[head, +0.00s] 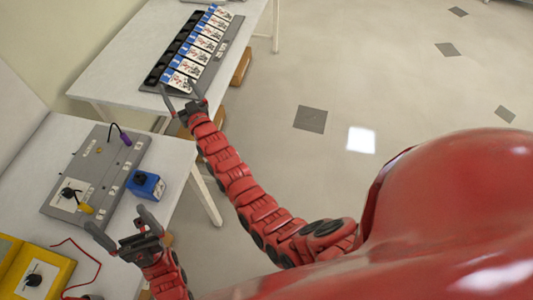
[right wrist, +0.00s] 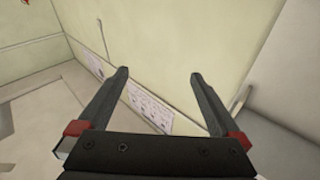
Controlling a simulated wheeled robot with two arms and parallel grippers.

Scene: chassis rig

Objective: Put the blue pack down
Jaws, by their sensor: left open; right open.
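The blue pack (head: 146,184) is a small blue box with a dark round part on its face. In the head view it sits on the near table, beside the right edge of the grey panel (head: 62,197). My left gripper (head: 121,222) is open and empty, apart from the pack and nearer to me. My right gripper (head: 178,92) is open by the front edge of the far table. In the right wrist view its two fingers (right wrist: 157,78) stand wide apart with nothing between them.
A dark rack (head: 222,56) with several blue-and-white packs lies on the far table (head: 120,65). The grey panel carries a black cable with a purple plug (head: 126,139) and a yellow plug (head: 86,208). A yellow box (head: 48,262) and red cable are at lower left.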

